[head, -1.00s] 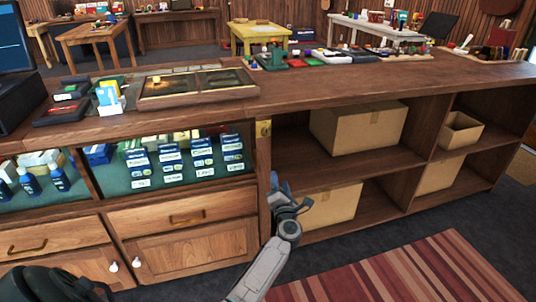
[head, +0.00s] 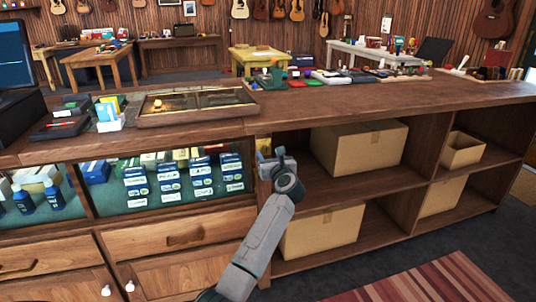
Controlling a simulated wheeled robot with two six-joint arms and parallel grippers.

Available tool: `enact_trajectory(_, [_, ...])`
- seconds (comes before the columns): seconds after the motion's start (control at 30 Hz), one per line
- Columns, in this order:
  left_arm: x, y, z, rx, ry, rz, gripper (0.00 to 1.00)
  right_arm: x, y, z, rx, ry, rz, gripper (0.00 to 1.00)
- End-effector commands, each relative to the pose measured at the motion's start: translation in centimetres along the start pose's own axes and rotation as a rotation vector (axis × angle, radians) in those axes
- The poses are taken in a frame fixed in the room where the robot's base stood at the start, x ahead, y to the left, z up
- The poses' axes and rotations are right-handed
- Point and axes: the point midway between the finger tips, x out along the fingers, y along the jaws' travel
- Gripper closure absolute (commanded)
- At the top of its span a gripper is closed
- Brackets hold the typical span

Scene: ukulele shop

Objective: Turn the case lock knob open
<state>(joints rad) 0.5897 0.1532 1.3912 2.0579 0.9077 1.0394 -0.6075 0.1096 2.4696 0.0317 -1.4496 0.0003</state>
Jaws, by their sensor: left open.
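The glass-fronted display case (head: 160,208) is built into the wooden counter, with packets and bottles behind its glass. A small brass lock plate (head: 263,143) sits on the wooden post at the case's right end. My left gripper (head: 268,157) is raised right in front of this post, at the lower part of the plate. It is open, and its fingers and wrist hide part of the lock, so I cannot make out the knob or tell whether the fingers touch it. My right gripper is not in view.
Open shelves with cardboard boxes (head: 360,146) lie right of the post. The counter top (head: 330,108) overhangs above the gripper and carries a framed tray (head: 197,104) and small goods. A striped rug (head: 430,282) lies on the floor in front.

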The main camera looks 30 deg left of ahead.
Motion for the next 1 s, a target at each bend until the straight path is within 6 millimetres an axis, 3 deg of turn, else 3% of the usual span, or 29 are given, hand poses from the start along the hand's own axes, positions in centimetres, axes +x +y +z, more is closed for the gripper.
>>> enact_trajectory(0.2, [1.9,0.0,-0.1,0.002,0.001,0.000,0.49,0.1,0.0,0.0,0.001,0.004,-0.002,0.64])
enact_trajectory(0.5, [2.1,0.0,-0.1,0.001,0.000,0.000,0.49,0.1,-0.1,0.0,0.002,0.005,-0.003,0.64])
enact_trajectory(0.73, [2.1,0.0,-0.1,0.001,0.000,0.000,0.92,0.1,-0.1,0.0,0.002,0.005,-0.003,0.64])
enact_trajectory(1.0, [2.1,0.0,0.0,0.019,0.000,0.000,0.92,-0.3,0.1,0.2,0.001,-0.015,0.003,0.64])
